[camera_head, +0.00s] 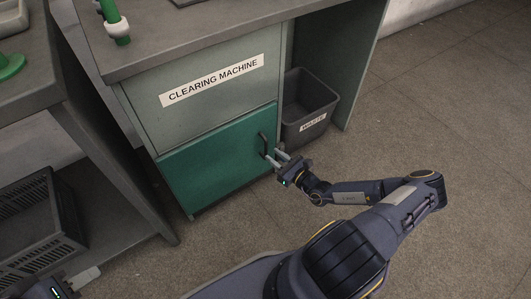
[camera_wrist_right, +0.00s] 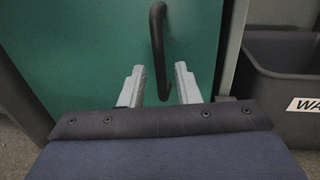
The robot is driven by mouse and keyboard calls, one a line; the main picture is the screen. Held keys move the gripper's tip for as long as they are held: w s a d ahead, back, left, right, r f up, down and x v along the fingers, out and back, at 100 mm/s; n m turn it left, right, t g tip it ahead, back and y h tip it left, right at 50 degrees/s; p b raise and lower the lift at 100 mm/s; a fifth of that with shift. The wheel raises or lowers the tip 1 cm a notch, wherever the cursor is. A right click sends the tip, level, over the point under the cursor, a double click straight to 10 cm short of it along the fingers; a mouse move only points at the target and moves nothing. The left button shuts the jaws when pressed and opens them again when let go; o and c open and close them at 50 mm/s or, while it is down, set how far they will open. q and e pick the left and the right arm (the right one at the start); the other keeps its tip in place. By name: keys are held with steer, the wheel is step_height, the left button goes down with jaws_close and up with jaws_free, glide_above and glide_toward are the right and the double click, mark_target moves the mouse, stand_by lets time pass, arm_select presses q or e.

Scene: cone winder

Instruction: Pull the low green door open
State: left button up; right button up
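The low green door (camera_head: 218,158) is the lower front panel of the grey cabinet labelled "CLEARING MACHINE". It looks shut. Its black bar handle (camera_head: 264,145) stands upright near the door's right edge. My right gripper (camera_head: 279,157) is at the handle's lower end, its fingers pointing at the door. In the right wrist view the fingers (camera_wrist_right: 158,84) are apart, with the handle (camera_wrist_right: 158,45) running down between them; I see a gap on both sides. My left gripper (camera_head: 80,284) is at the bottom left corner, mostly cut off, far from the door.
A dark waste bin (camera_head: 307,108) stands just right of the door, under the worktop. A grey table (camera_head: 45,95) with a dark crate (camera_head: 42,222) below it stands at the left. The floor (camera_head: 440,110) at the right is clear.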

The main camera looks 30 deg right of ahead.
mark_target(266, 150)
steer(key=b+x, duration=0.1)
steer(key=x, duration=0.3)
steer(key=shift+w+a, duration=0.15)
steer(key=shift+w, duration=0.25)
jaws_close()
